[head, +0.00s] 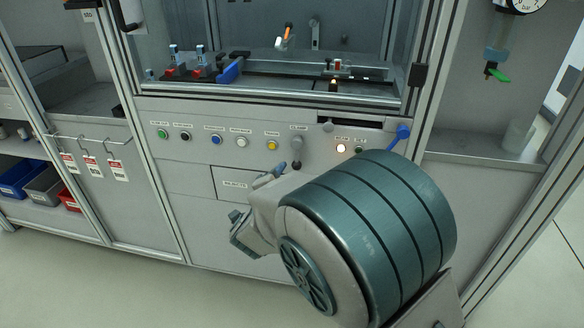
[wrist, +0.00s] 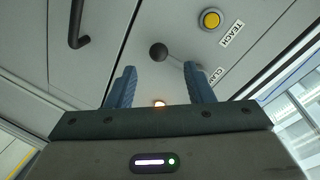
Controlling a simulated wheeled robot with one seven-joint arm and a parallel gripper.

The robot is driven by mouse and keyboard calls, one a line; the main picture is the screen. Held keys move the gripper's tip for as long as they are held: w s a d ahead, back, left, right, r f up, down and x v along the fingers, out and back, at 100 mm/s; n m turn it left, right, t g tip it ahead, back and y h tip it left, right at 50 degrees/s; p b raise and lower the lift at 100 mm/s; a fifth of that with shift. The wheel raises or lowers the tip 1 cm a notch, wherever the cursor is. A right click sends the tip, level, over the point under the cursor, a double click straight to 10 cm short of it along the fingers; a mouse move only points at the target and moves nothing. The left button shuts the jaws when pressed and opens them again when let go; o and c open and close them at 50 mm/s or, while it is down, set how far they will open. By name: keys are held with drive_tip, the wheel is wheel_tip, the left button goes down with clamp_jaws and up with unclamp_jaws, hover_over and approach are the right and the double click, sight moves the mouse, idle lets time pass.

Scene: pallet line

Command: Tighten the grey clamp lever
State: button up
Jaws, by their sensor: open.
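The grey clamp lever (head: 297,143) sits on the front panel under the CLAMP label, its arm hanging down to a dark ball knob (head: 297,165). In the wrist view the dark knob (wrist: 158,52) shows just beyond the fingertips, roughly between them, and its thin grey arm runs right towards the label. My gripper (head: 279,170) is just left of and below the lever in the head view. In the wrist view its two blue fingers (wrist: 160,82) are spread, with nothing held between them. I cannot tell how far the knob is from the fingertips.
A yellow button (head: 272,145) is left of the lever; a lit white button (head: 341,148) is right. A drawer front (head: 235,184) lies below. A dark handle (wrist: 76,25) shows in the wrist view. A blue lever (head: 402,134) is at far right. Glass (head: 270,40) is above.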

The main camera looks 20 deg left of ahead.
drive_tip(key=v, duration=0.7)
drive_tip(key=shift+p, duration=0.45)
